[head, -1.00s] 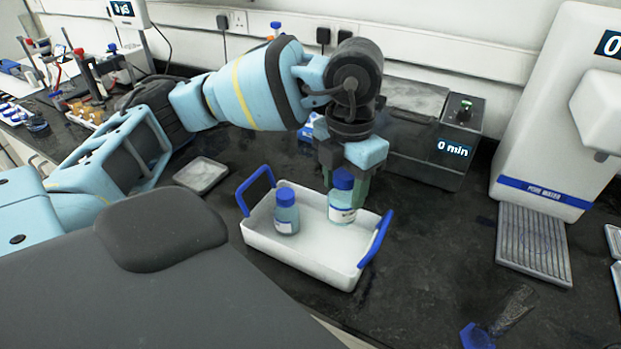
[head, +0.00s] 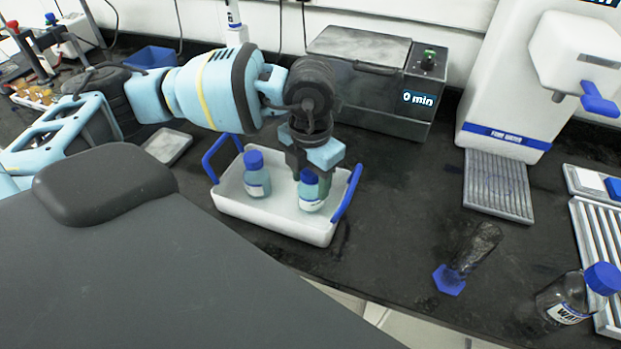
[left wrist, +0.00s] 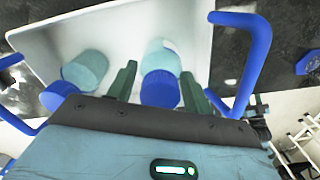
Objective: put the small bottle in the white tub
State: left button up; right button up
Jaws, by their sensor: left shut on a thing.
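The white tub (head: 270,224) with blue handles stands on the dark bench, and its inside also shows in the left wrist view (left wrist: 110,30). My left gripper (head: 309,178) reaches down into its right half. It is shut on the small bottle (head: 311,195), which has a blue cap and a white label. In the left wrist view the bottle (left wrist: 161,60) is between the two green fingers, upright and inside the tub walls. I cannot tell whether its base touches the tub floor. A similar blue-capped bottle (head: 257,180) stands in the tub's left half, apart from the held one.
A grey bath with a timer display (head: 370,95) stands behind the tub. A water dispenser (head: 505,115) with a drip grid is at the right. An empty glass cylinder (head: 475,250) and a capped bottle (head: 565,300) are at the front right. A small tray (head: 167,146) lies left of the tub.

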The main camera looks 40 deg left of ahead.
pick_arm(q)
jog(key=shift+f, duration=0.35)
jog(key=shift+f, duration=0.15)
jog(key=o, duration=1.1)
notch_tip(320, 180, up, 12)
jog(key=shift+r, duration=0.2)
